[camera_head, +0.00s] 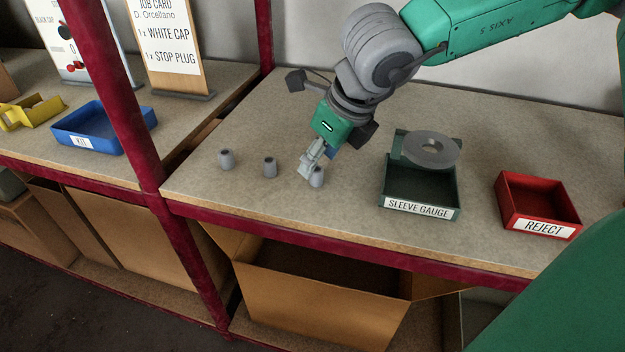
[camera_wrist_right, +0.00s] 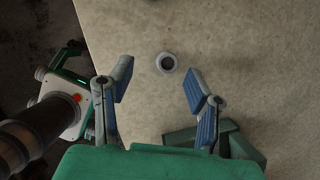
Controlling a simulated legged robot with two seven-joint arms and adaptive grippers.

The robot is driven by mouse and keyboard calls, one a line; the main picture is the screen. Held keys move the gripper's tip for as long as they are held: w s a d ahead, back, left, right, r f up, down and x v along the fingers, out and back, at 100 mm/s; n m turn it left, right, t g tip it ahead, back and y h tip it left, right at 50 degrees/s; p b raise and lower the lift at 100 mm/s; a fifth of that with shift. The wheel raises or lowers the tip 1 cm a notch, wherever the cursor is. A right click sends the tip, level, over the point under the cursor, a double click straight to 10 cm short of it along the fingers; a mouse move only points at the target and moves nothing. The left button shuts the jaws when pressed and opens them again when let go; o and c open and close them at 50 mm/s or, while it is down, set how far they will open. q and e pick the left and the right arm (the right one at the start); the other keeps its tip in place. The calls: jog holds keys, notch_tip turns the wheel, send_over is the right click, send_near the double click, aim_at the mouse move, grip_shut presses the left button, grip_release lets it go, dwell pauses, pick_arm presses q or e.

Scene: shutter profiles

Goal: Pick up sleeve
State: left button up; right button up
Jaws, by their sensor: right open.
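In the right wrist view my right gripper (camera_wrist_right: 158,80) is open, with blue-padded fingers spread wide. A single sleeve (camera_wrist_right: 167,63) shows there end-on as a ring, between and just beyond the fingertips, with clear space on both sides.
A red reject tray (camera_head: 538,205) is farther right. A blue kit tray (camera_head: 88,128) lies beyond the red post (camera_head: 112,95) at left.

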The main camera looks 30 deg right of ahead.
aim_at(318, 169)
jog(key=shift+d+f, duration=0.1)
jog(key=shift+f, duration=0.35)
jog(key=f+b, duration=0.1)
jog(key=w+f, duration=0.1)
jog(key=f, duration=0.1)
jog(key=d+f+b, duration=0.1)
jog(key=shift+w+f+b, duration=0.15)
jog(key=shift+w+b, duration=0.2)
jog(key=shift+w, duration=0.05)
jog(key=shift+a+r, duration=0.2)
jog(key=shift+a, duration=0.3)
jog(key=c, duration=0.9)
jog(key=shift+d, duration=0.15)
